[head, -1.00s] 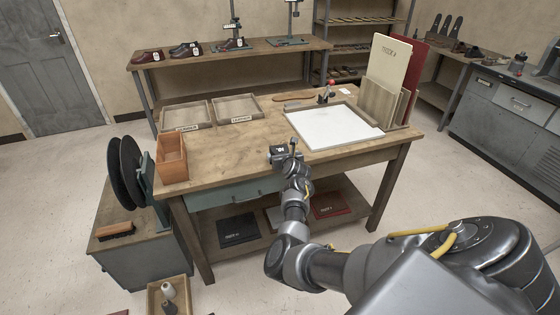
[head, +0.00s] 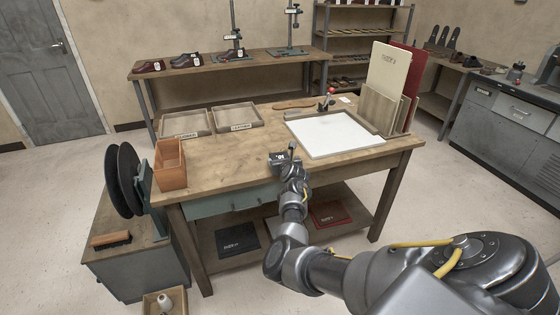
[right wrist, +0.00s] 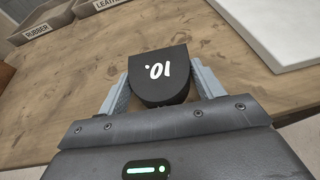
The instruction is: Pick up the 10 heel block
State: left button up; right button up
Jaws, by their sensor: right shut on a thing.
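The 10 heel block (right wrist: 158,76) is a black block with a rounded side and a white "10" on top. In the right wrist view it sits between the two fingers of my right gripper (right wrist: 160,92), which is shut on it. In the head view the right gripper (head: 285,158) holds the small dark block (head: 278,155) at the front edge of the wooden workbench (head: 225,155). Whether the block touches the bench top is hard to tell. My left gripper is not in view.
A white board (head: 333,134) lies right of the gripper. Two shallow trays, labelled rubber (head: 186,124) and leather (head: 236,117), stand at the back left. A wooden box (head: 170,165) stands at the left corner. Upright panels (head: 390,70) stand at the right. The middle bench top is clear.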

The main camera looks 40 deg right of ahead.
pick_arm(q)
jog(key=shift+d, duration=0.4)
pick_arm(e)
notch_tip(320, 180, up, 2)
jog(key=shift+r+p, duration=0.2)
jog(key=shift+p, duration=0.9)
jog(key=shift+r+p, duration=0.55)
jog(key=shift+r, duration=0.15)
notch_tip(320, 180, up, 3)
jog(key=shift+f+p, duration=0.1)
jog(key=shift+p, duration=1.15)
jog(key=shift+r, duration=0.25)
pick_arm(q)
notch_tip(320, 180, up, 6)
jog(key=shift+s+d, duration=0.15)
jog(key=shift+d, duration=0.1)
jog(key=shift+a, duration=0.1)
